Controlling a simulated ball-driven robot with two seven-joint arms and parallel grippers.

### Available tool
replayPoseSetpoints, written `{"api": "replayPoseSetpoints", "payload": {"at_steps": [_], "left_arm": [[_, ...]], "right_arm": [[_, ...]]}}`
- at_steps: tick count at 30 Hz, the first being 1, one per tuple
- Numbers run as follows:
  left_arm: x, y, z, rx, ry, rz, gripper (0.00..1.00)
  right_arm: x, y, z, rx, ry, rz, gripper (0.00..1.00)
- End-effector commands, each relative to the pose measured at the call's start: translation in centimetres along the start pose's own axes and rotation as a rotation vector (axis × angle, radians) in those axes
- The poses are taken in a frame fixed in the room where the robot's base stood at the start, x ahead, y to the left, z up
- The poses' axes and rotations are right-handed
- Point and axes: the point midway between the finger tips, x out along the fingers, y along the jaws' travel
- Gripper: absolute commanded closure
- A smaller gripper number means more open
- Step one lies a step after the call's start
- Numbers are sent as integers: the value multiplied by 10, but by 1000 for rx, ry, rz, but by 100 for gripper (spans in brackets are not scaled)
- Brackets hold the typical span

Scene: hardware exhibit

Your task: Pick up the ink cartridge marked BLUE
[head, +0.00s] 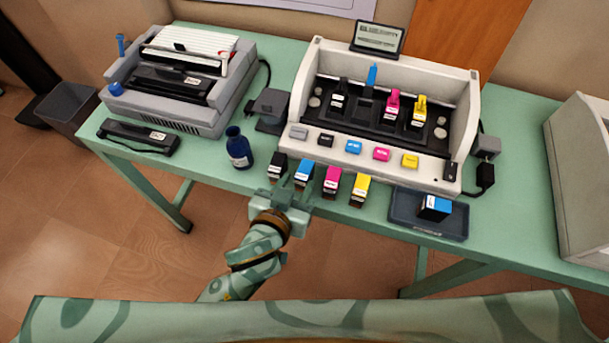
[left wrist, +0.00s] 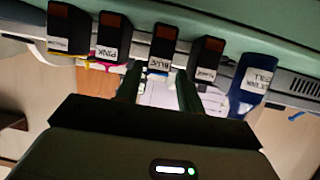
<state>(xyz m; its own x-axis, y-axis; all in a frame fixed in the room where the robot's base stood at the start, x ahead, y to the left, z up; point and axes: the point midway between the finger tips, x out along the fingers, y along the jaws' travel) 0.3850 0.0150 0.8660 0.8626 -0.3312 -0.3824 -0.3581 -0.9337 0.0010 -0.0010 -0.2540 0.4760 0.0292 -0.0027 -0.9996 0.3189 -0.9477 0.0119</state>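The cartridge marked BLUE (head: 304,173) stands at the table's front edge, black with a blue top and white label, between the black and pink cartridges. In the left wrist view the BLUE cartridge (left wrist: 160,50) appears upside down, its label readable. My left gripper (head: 293,187) is at the table's front edge, close in front of it. Its open fingers (left wrist: 157,90) show on either side of the label in the wrist view. I cannot tell whether they touch the cartridge. My right gripper is not in view.
Black (head: 278,167), pink (head: 332,182) and yellow (head: 359,190) cartridges stand close beside it. A dark blue bottle (head: 238,148) is at left. A printer (head: 394,162) stands behind. A tray (head: 403,212) at right holds another blue-topped cartridge (head: 435,208).

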Motion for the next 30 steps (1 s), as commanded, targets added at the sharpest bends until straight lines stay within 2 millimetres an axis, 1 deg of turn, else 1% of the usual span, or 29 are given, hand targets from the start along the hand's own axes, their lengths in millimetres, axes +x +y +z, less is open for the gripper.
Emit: {"api": "replayPoseSetpoints", "payload": {"at_steps": [1, 3, 6, 8, 11, 17, 18, 20, 21, 30], "left_arm": [[9, 1, 4, 0, 1, 1, 62], [22, 2, 5, 2, 1, 0, 62], [37, 2, 5, 1, 0, 1, 62], [44, 2, 5, 1, -2, 1, 62], [48, 3, 2, 2, -2, 1, 62], [48, 3, -1, 1, 0, 1, 62], [48, 3, -1, 1, 0, 1, 73], [48, 3, 0, 1, 0, 1, 90], [48, 3, 0, 1, -1, 1, 95], [47, 3, -2, 1, -1, 0, 95]], "right_arm": [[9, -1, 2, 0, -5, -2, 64], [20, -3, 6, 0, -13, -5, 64], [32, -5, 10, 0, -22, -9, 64], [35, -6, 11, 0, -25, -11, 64], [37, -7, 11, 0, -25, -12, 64], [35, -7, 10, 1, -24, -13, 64], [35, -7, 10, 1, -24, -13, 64], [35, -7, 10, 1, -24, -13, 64], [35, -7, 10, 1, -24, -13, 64], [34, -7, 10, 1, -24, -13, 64]]}}
